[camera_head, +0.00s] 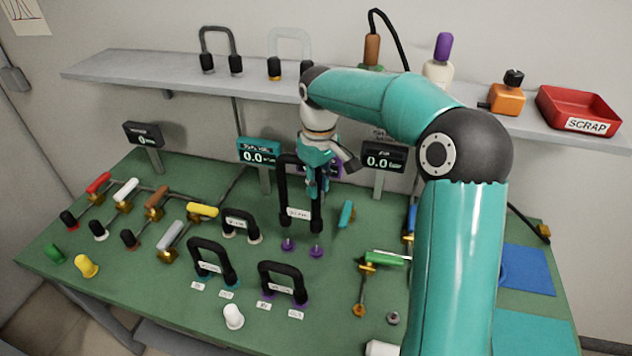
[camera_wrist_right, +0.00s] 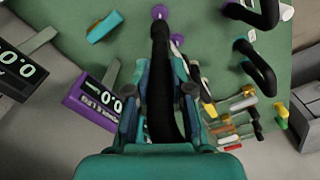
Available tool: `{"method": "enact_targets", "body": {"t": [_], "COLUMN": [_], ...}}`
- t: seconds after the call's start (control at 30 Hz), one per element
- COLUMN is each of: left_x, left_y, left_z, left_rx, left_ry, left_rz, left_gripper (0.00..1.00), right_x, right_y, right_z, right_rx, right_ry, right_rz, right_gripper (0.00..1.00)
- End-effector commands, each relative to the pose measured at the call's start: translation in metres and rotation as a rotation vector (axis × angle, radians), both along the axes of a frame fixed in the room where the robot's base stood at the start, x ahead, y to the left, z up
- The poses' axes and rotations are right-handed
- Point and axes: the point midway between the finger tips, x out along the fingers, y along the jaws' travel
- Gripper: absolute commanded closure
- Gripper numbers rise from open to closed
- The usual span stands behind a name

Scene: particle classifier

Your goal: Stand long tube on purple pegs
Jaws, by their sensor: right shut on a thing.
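The long tube (camera_head: 283,190) is a tall black inverted U with a white label low between its legs. My right gripper (camera_head: 316,185) is shut on it at the upper part of its right side. The tube is upright, its leg ends just above the two purple pegs (camera_head: 288,244), with a small gap apparent in the head view. In the right wrist view the tube (camera_wrist_right: 162,75) runs between the fingers of my right gripper (camera_wrist_right: 160,105). One purple peg (camera_wrist_right: 159,12) shows near its far end. My left gripper is not in view.
Shorter black tubes stand at the front (camera_head: 283,268), front left (camera_head: 210,250) and left (camera_head: 240,220). Coloured-handle valves line the left side. Display meters (camera_head: 260,151) stand behind. A shelf (camera_head: 180,73) holds a red scrap tray (camera_head: 578,108). A white peg (camera_head: 233,316) stands in front.

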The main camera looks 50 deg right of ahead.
Motion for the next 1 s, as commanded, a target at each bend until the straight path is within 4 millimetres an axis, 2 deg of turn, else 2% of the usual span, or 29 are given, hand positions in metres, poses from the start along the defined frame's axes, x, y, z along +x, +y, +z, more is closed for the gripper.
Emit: {"method": "enact_targets", "body": {"t": [0.5,1.0], "left_x": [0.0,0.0], "left_y": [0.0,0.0], "left_z": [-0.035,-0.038], "left_rx": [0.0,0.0], "left_ry": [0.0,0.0], "left_rz": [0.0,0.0], "left_gripper": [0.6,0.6], "right_x": [0.0,0.0], "right_y": [0.0,0.0], "right_z": [-0.047,-0.053], "right_rx": [0.0,0.0], "right_ry": [0.001,0.0], "right_rz": [-0.001,0.0], "right_gripper": [1.0,1.0]}}
